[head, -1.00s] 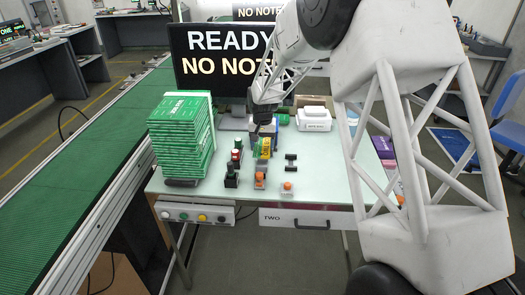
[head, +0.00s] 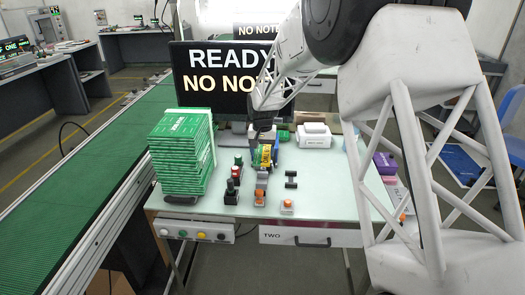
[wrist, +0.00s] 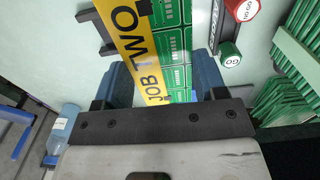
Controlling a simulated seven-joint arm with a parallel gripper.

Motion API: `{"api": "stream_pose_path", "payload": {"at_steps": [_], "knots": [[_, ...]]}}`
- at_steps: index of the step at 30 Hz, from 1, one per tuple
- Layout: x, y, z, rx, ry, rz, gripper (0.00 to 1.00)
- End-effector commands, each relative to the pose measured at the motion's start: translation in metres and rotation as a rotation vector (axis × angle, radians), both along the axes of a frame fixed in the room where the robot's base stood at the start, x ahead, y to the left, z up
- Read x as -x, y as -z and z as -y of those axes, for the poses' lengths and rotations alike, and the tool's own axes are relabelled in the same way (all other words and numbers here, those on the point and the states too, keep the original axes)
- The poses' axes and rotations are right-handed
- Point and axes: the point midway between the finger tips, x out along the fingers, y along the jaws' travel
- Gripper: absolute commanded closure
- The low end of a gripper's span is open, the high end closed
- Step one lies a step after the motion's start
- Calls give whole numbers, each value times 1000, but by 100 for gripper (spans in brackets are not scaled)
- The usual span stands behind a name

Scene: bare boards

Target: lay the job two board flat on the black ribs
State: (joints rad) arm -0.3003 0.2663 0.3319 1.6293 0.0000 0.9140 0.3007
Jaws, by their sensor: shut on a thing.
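The job two board (head: 265,158) is green with a yellow strip reading JOB TWO. In the wrist view the board (wrist: 150,45) stands out from between the two blue fingers of my gripper (wrist: 165,85), which is shut on its near end. In the head view my gripper (head: 264,140) holds it over the middle of the table, and the arm hides part of it. The black ribs (head: 291,180) are on the table to the right of the board, apart from it. A black piece (wrist: 92,30), seemingly the ribs, shows left of the board in the wrist view.
A tall stack of green boards (head: 182,155) stands at the table's left. Red (head: 236,172), green and orange buttons stand near the board. A white box (head: 314,136) and a screen (head: 222,80) are behind.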

Motion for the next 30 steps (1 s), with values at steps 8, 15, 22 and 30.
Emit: {"api": "stream_pose_path", "payload": {"at_steps": [8, 15, 22, 30], "knots": [[-4, 3, 16, 0, 3, 0, 59], [-12, 12, 59, 0, 3, 0, 59], [-17, 21, 100, 0, 3, -1, 59], [-19, 24, 115, 0, 1, 1, 59]]}}
